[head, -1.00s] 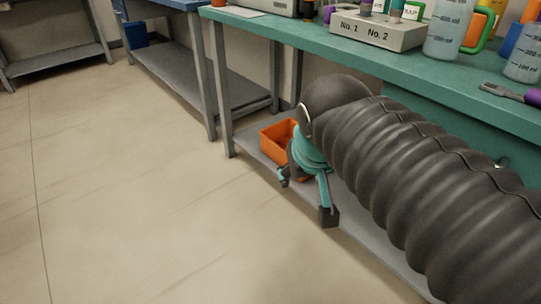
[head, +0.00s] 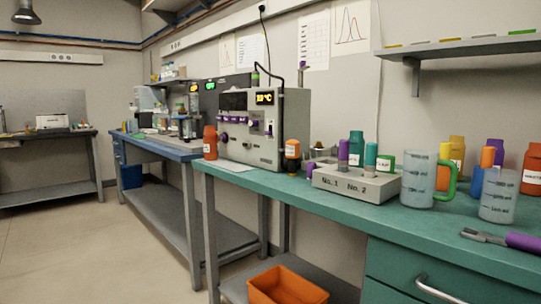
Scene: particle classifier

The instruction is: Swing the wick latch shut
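A grey instrument box (head: 282,130) with an orange lit display (head: 264,97) and purple knobs stands at the back left end of the green bench. It may be the particle classifier. Small fittings show on its front near the right side (head: 269,128), but they are too small to tell whether one is the wick latch or how it stands. No part of my arm or gripper shows in the head view now.
The green bench (head: 300,205) holds a grey block marked No. 1 and No. 2 (head: 352,184), measuring jugs (head: 418,178), bottles and a purple-handled tool (head: 520,241). An orange bin (head: 287,286) sits on the lower shelf. A blue bench (head: 165,145) stands beyond. Floor at left is clear.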

